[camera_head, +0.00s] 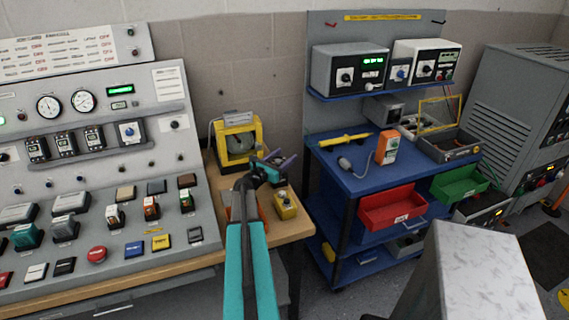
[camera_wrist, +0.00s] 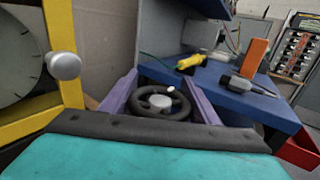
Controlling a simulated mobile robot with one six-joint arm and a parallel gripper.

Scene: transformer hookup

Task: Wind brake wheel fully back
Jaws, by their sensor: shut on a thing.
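The brake wheel, a small black handwheel with a grey hub (camera_wrist: 160,101), sits between the two purple fingers of my gripper (camera_wrist: 163,92) in the wrist view. The fingers stand on its left and right sides, and my gripper is shut on it. In the head view my gripper (camera_head: 279,163) is at the right side of a yellow-framed machine (camera_head: 238,122) on the wooden bench. There I cannot make out the wheel behind the gripper. In the wrist view the yellow frame, with a round grey dial and a pale knob (camera_wrist: 64,66), stands close on the left.
A yellow box (camera_head: 285,205) stands on the bench close to my arm. The sloped control console (camera_head: 95,185) is on the left. A blue cart (camera_head: 345,178) with an orange meter (camera_head: 387,147) and a red bin (camera_head: 393,208) stands to the right.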

